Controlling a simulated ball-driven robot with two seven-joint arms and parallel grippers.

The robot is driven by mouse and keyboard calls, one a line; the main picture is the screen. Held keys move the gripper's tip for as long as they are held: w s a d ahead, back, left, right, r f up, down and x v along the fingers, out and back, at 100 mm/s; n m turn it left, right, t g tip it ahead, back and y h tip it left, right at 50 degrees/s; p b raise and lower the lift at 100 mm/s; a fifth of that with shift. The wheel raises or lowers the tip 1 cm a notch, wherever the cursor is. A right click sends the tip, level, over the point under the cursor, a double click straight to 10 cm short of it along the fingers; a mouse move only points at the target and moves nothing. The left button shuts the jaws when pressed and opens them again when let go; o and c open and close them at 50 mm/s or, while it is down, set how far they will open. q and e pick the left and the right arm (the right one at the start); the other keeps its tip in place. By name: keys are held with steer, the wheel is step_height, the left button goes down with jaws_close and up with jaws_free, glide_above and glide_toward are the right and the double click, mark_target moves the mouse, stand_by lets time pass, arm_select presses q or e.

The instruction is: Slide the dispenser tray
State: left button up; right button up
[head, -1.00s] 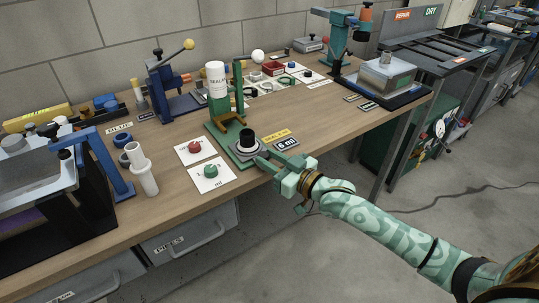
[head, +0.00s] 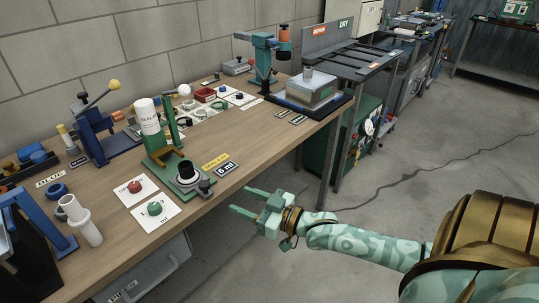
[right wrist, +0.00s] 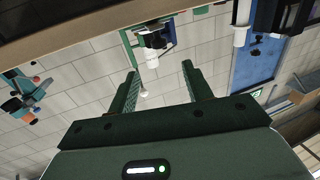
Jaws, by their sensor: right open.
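The sealant dispenser (head: 150,122) is a green stand holding a white bottle, near the bench's front edge in the head view. At its base, a grey dispenser tray (head: 183,196) carries a dark round cup (head: 187,170) and has a dark knob (head: 204,186) at its front. My right gripper (head: 239,198) is open and empty, off the bench's front edge, to the right of the knob and apart from it. In the right wrist view its two fingers (right wrist: 159,72) are spread with nothing between them. My left gripper is out of view.
Red and green buttons on white cards (head: 154,209) lie left of the tray. A "6 ml" label (head: 227,169) lies to its right. A blue lever press (head: 92,135) and white pipe fitting (head: 80,222) stand further left. Floor right of the bench is open.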

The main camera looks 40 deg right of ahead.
steer(key=p+v, duration=0.1)
steer(key=v, duration=0.5)
steer(key=shift+s, duration=0.1)
